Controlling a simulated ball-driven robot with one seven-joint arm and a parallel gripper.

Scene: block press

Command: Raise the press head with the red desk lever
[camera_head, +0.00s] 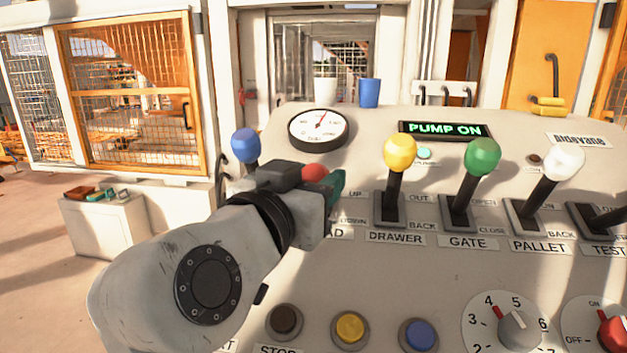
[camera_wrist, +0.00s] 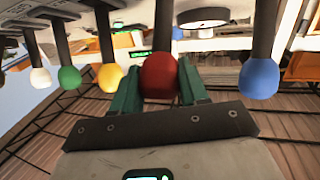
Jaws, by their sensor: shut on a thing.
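The red lever knob (camera_head: 315,173) shows beside my gripper (camera_head: 335,188) on the desk in the head view; my arm hides its shaft and most of its slot. In the wrist view the red knob (camera_wrist: 159,76) sits between the two green fingers of my gripper (camera_wrist: 158,88), which are shut on it. Its dark shaft runs up out of the top of that picture. The label under the lever is mostly covered. The press head is not recognisable in either view.
A blue lever (camera_head: 245,146) stands left of my gripper. Yellow (camera_head: 400,153), green (camera_head: 482,157) and white (camera_head: 564,162) levers stand to the right. A gauge (camera_head: 319,130) and a lit "PUMP ON" display (camera_head: 444,130) are behind. Several buttons and dials lie in front.

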